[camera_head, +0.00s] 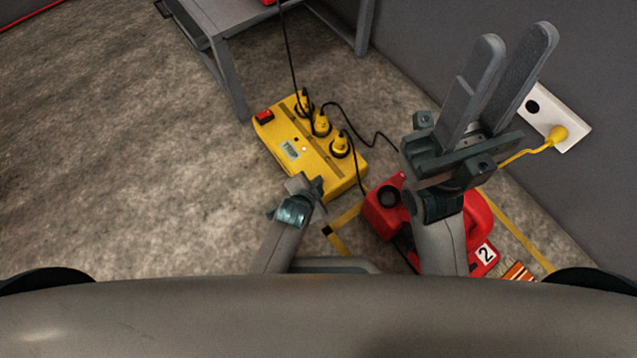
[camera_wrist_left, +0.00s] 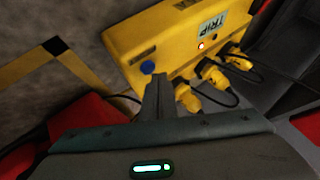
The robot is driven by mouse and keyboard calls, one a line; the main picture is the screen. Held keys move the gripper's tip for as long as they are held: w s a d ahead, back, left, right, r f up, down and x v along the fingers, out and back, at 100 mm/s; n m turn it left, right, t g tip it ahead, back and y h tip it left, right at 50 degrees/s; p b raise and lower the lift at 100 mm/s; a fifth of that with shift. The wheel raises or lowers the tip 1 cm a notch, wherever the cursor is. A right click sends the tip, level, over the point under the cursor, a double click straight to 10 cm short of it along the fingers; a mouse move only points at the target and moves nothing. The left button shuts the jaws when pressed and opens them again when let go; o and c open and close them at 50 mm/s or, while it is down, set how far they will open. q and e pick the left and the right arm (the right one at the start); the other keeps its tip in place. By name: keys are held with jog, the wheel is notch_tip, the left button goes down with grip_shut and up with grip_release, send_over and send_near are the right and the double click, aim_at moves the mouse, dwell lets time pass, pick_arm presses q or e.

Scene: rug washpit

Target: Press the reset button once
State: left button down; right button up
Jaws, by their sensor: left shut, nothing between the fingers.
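The yellow power box (camera_head: 325,163) lies on the floor with a small "TRIP" display (camera_head: 290,150) and a lit orange light. In the left wrist view the box (camera_wrist_left: 145,40) shows a round blue button (camera_wrist_left: 147,67) on its side face; the head view does not show this button. My left gripper (camera_head: 318,190) is shut and empty, at the box's near end. In the left wrist view its fingertips (camera_wrist_left: 160,78) are just beside the blue button; I cannot tell whether they touch it. My right gripper (camera_head: 512,45) is open and empty, raised above the red container.
A red container (camera_head: 480,225) marked 2 stands right of the box. Yellow plugs (camera_head: 321,122) with black cables sit on the box, and a red switch (camera_head: 264,116) at its far end. A grey table (camera_head: 235,15) and white wall socket (camera_head: 560,105) stand behind. Floor at left is clear.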

pick_arm(q)
jog(key=shift+f, duration=0.65)
dwell(0.8)
jog(key=shift+r, duration=0.15)
dwell(0.3)
jog(key=shift+r+p, duration=0.75)
jog(key=shift+p, duration=0.3)
notch_tip(320, 180, up, 5)
jog(key=p, duration=0.5)
jog(key=shift+p, duration=0.4)
dwell(0.4)
